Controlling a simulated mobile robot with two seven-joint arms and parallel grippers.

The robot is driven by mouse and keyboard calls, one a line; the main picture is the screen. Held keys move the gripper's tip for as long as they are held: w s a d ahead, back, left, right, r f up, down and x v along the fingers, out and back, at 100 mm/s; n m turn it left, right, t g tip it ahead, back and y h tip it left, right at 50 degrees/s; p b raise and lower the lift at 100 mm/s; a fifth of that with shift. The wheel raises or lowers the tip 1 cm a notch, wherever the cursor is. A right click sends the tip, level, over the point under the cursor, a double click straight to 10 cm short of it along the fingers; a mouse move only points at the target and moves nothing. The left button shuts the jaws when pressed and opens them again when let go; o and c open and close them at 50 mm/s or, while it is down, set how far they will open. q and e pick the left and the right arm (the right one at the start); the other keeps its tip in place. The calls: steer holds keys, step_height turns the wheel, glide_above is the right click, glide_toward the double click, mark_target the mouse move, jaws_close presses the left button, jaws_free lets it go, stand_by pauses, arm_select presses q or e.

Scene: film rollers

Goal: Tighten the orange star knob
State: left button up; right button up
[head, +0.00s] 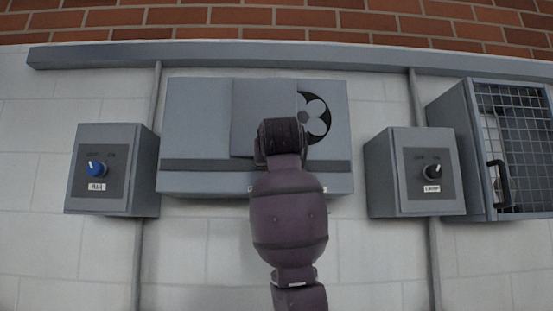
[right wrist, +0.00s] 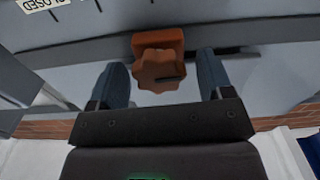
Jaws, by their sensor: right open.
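The orange star knob (right wrist: 159,70) shows in the right wrist view, on an orange block at the edge of a grey panel. My right gripper (right wrist: 161,66) is open, its two dark blue fingers on either side of the knob. There is a gap between each finger and the knob. In the head view my right arm stands in front of the middle grey cabinet (head: 195,130) and hides the knob and my fingertips. My left gripper is not in view.
A grey box with a blue dial (head: 97,168) labelled AIR is at the left. A box with a black dial (head: 432,171) is at the right, beside a mesh-fronted cabinet (head: 515,130). A panel label (right wrist: 44,4) reads CLOSED, upside down.

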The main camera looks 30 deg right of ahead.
steer(key=shift+c, duration=0.4)
steer(key=c, duration=0.8)
steer(key=shift+c, duration=0.2)
